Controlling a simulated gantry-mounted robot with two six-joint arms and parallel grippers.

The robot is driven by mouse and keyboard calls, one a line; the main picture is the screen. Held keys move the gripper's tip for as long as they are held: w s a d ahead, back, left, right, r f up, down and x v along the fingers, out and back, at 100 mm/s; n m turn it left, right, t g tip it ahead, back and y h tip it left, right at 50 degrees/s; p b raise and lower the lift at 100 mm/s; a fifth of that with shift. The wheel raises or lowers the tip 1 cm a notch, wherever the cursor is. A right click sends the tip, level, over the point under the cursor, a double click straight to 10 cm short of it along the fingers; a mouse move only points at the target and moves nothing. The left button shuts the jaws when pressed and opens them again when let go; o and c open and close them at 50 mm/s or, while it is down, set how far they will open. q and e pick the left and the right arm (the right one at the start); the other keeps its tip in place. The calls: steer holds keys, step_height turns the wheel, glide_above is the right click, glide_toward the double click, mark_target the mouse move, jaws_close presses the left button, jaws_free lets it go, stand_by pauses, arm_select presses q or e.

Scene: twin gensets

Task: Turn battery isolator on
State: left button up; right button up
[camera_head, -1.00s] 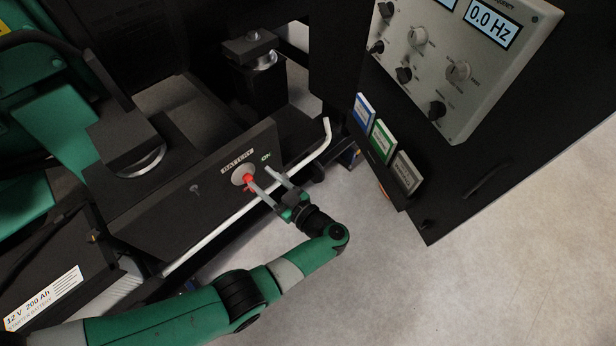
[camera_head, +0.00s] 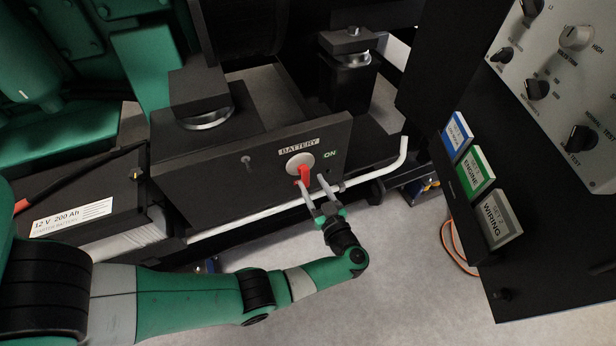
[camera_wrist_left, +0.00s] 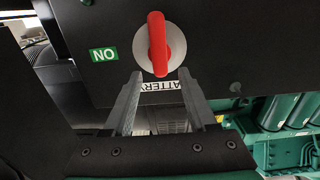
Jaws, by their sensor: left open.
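The battery isolator is a red handle (camera_head: 304,174) on a pale round plate (camera_head: 297,162), set in a black panel (camera_head: 220,185) below a "BATTERY" label. A green "ON" mark (camera_head: 330,154) is to its right. My left gripper (camera_head: 316,187) is open, with its two fingers reaching up to the panel around the lower end of the handle in the head view. In the left wrist view the red handle (camera_wrist_left: 157,43) lies beyond the fingertips (camera_wrist_left: 160,80), roughly centred between them. Contact cannot be told. My right gripper is not in view.
A white bar (camera_head: 290,208) runs along the panel's lower front. A starter battery (camera_head: 85,205) stands at the left. A dark control cabinet with knobs (camera_head: 576,37) and blue, green and grey booklets (camera_head: 500,222) is at the right. Open floor (camera_head: 400,270) lies in front.

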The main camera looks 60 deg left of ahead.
mark_target(307, 175)
arm_select(q)
steer(key=shift+a+b, duration=0.35)
steer(key=shift+a, duration=1.6)
jaws_close()
